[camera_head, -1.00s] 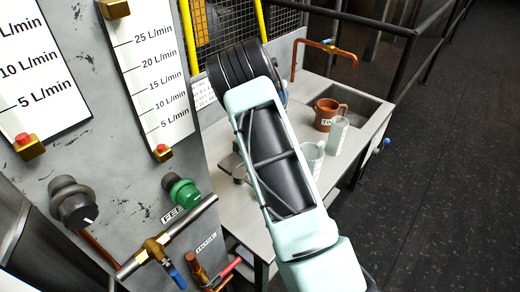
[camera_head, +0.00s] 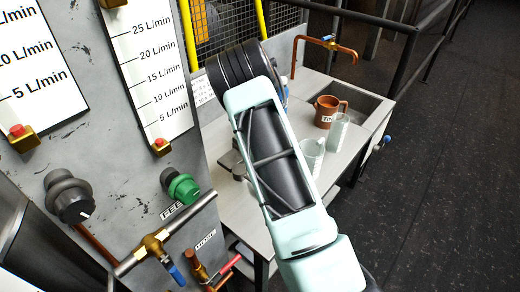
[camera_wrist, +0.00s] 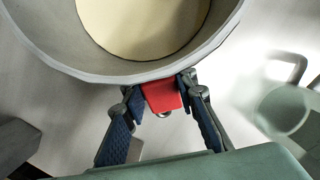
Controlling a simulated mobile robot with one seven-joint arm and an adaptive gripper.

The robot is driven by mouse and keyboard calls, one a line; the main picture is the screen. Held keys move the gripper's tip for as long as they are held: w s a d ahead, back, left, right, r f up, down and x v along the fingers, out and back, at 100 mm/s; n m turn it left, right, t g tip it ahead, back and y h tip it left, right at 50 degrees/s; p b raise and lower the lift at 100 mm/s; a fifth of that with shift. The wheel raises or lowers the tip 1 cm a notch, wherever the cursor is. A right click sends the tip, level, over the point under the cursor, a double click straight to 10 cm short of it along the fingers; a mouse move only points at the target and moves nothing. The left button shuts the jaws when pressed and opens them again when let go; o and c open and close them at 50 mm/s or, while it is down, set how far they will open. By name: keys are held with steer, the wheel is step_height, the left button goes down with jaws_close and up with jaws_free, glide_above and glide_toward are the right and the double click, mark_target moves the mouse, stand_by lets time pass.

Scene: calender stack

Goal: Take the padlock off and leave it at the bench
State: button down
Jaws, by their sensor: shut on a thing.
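The red padlock (camera_wrist: 161,96) is between my gripper's fingers (camera_wrist: 162,103) in the wrist view, with a bit of metal showing under it. My gripper is shut on it. The padlock is close against the rim of a round pale grey vessel (camera_wrist: 150,75) with a cream inside; I cannot tell whether they touch. In the head view the metal bench (camera_head: 290,205) stands beyond the panel. My arm crosses in front of it there and hides my gripper, the padlock and the vessel.
A brown mug (camera_head: 326,113), clear beakers (camera_head: 313,152) and a sink with a copper tap (camera_head: 330,45) are on the bench. At left a panel carries gauges, a green knob (camera_head: 183,188) and pipes (camera_head: 165,235). A clear handled jug (camera_wrist: 285,108) is right of my gripper.

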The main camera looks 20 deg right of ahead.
steer(key=shift+f, duration=0.4)
steer(key=c, duration=1.2)
jaws_free()
steer(key=shift+o, duration=0.2)
steer(key=shift+p+v, duration=2.55)
steer(key=shift+v, duration=1)
